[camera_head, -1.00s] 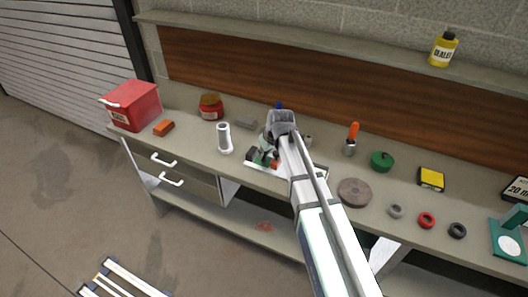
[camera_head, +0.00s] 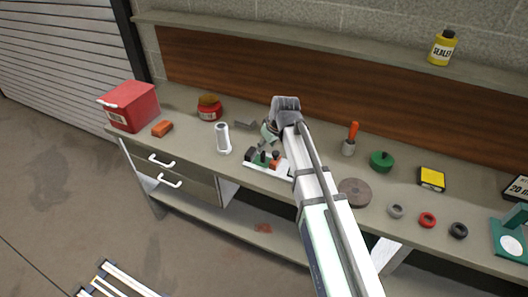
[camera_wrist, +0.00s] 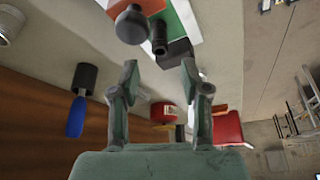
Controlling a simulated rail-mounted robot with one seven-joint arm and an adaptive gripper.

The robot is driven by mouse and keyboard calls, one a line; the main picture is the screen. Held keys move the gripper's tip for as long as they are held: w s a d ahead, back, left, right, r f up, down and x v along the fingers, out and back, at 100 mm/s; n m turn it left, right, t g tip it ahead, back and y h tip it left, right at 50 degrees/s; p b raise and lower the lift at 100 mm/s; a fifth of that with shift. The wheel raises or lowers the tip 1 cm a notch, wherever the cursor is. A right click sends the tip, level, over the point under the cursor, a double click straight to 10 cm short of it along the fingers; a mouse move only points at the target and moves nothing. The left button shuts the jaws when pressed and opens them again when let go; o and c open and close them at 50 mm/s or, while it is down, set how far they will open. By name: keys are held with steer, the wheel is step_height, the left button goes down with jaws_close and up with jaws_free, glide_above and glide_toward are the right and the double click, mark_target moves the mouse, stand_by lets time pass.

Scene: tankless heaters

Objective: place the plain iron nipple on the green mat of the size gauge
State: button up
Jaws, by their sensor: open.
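A white board with coloured patches, which looks like the size gauge (camera_head: 252,164), lies on the bench below my gripper (camera_head: 268,136). In the wrist view the board shows green (camera_wrist: 182,12) and orange areas at the top. A dark tubular piece (camera_wrist: 159,38), perhaps the plain iron nipple, stands at the board beside a grey round-headed piece (camera_wrist: 130,24). I cannot tell exactly which patch each is on. In the wrist view my gripper (camera_wrist: 159,70) is open, with nothing between its fingers. The dark piece is beyond the fingertips, apart from them.
A white cylinder (camera_head: 222,138) stands left of the board. A blue-handled tool (camera_wrist: 78,112) shows in the wrist view. An orange-handled tool (camera_head: 352,138), a brown disc (camera_head: 354,192) and several rings are to the right. A red box (camera_head: 132,106) stands at the left end.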

steer(key=b+v, duration=0.1)
steer(key=v, duration=0.5)
